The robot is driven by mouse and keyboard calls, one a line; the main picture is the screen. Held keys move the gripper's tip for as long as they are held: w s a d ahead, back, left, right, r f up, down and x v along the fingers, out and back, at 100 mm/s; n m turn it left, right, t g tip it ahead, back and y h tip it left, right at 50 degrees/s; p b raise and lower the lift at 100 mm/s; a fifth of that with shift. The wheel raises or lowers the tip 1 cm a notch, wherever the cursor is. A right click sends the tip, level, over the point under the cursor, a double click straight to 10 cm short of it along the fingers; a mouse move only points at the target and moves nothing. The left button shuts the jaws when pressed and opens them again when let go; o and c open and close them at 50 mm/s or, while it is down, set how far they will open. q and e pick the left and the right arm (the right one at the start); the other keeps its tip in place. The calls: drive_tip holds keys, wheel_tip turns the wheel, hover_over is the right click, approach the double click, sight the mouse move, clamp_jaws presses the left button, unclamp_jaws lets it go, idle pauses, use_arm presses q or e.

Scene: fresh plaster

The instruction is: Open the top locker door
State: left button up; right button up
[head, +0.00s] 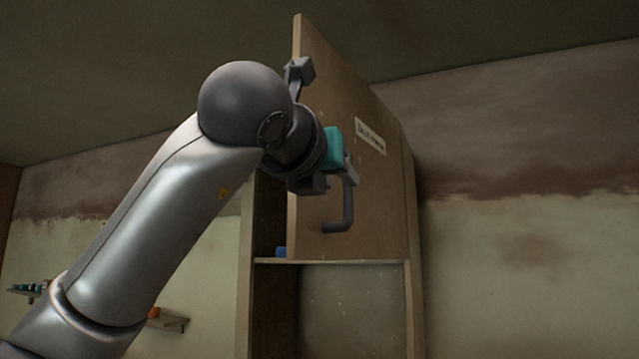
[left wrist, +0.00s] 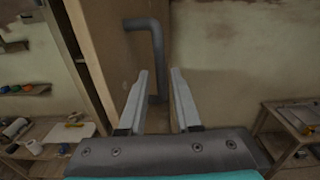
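The top locker door (head: 350,110) is a brown panel with a white label, standing partly open in the head view. A dark gap shows at its left, and a blue thing (head: 280,252) shows at the bottom of that gap. Its grey handle (head: 347,208) is a bent bar low on the door. My left gripper (head: 350,172) is close to the door at the handle's upper part. In the left wrist view the fingers (left wrist: 160,75) are apart, and the handle (left wrist: 157,52) shows between and beyond them. I cannot tell whether they touch it. My right gripper is out of view.
Below the door is a shelf edge (head: 330,261) and a lower locker section (head: 350,305). Small wall shelves (head: 170,323) stand at the left. The left wrist view shows a cluttered bench (left wrist: 50,140) at left and a wooden table (left wrist: 285,125) at right.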

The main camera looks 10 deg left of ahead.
use_arm(q)
drive_tip(key=b+v, duration=0.1)
drive_tip(key=v, duration=0.6)
drive_tip(key=shift+b, duration=0.35)
